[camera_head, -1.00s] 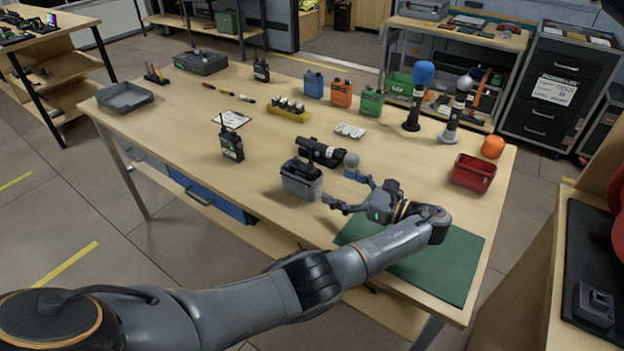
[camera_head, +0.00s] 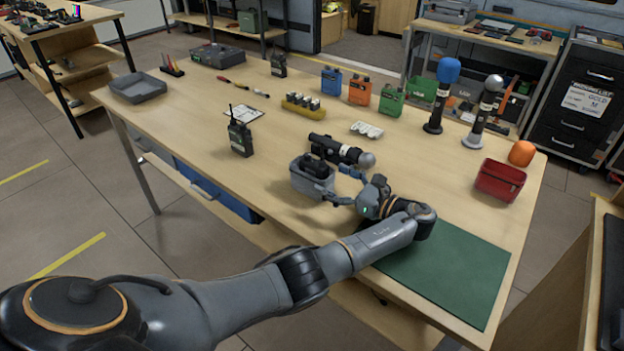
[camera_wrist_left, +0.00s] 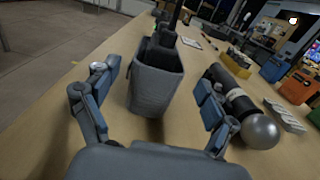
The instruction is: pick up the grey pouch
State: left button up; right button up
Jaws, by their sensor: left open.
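The grey pouch (camera_head: 306,182) stands upright on the wooden table, an open-topped grey pocket with something dark in it. It also shows in the left wrist view (camera_wrist_left: 157,88), ahead of my palm. My left gripper (camera_head: 342,187) is open beside the pouch's right side, low over the table. In the left wrist view the two fingers of the gripper (camera_wrist_left: 155,78) lie left and right of the pouch, with gaps on both sides. No clear contact shows. My right gripper is in neither view.
A black microphone with a silver ball head (camera_head: 340,150) lies close behind the pouch, near my right-hand finger in the wrist view. A walkie-talkie (camera_head: 240,138) stands to the left. A green mat (camera_head: 450,270) and red bin (camera_head: 499,181) are to the right. Table left of the pouch is clear.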

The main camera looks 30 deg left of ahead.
aim_at(312, 170)
pick_arm(q)
jog(key=shift+w+a, duration=0.1)
jog(key=shift+a, duration=0.6)
jog(key=a, duration=0.5)
jog(key=shift+a+b, duration=0.1)
jog(key=shift+b, duration=0.25)
jog(key=shift+r, duration=0.1)
jog(key=c, duration=1.2)
